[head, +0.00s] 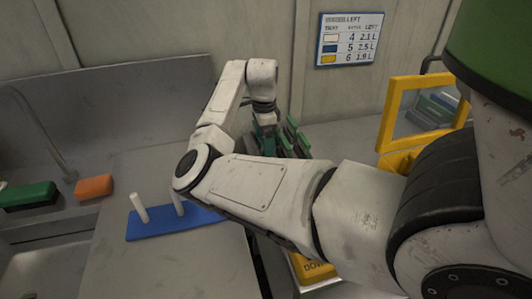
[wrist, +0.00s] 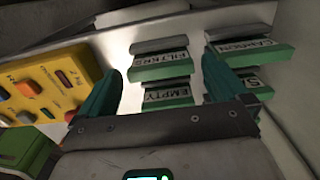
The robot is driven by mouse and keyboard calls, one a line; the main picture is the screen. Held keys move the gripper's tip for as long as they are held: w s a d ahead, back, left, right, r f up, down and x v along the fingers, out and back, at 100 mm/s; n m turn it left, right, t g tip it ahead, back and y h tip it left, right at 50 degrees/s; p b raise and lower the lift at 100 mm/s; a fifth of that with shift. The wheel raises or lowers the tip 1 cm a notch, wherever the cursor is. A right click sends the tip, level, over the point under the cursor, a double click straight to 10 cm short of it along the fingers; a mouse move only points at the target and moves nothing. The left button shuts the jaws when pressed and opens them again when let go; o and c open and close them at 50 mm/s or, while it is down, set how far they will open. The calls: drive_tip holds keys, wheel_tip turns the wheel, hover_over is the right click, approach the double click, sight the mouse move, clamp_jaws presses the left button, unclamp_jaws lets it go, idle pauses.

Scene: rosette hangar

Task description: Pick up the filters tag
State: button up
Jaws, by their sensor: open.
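The filters tag (wrist: 162,66) is a green-edged tag with a white label reading FILTERS and a grey top strip. In the wrist view it is at the upper middle, in a rack of similar tags. My gripper (wrist: 164,62) is open, with one teal finger left of the filters tag and the other to its right, near the carbon tag. Nothing is visibly held, and I cannot tell how far the fingertips are from the tag. In the head view my gripper (head: 265,130) is beside the green tags (head: 296,138), partly hidden by my arm.
The empty tag (wrist: 167,96) sits just below the filters tag, and the carbon tag (wrist: 250,52) is to the right. A yellow button panel (wrist: 52,85) is at left. A yellow frame (head: 385,118) stands right of the tags. A blue pegged base (head: 150,227) lies at left.

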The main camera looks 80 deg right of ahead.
drive_tip(key=f, duration=0.4)
drive_tip(key=shift+s+d+f, duration=0.1)
drive_tip(key=shift+s, duration=0.2)
drive_tip(key=c, duration=0.8)
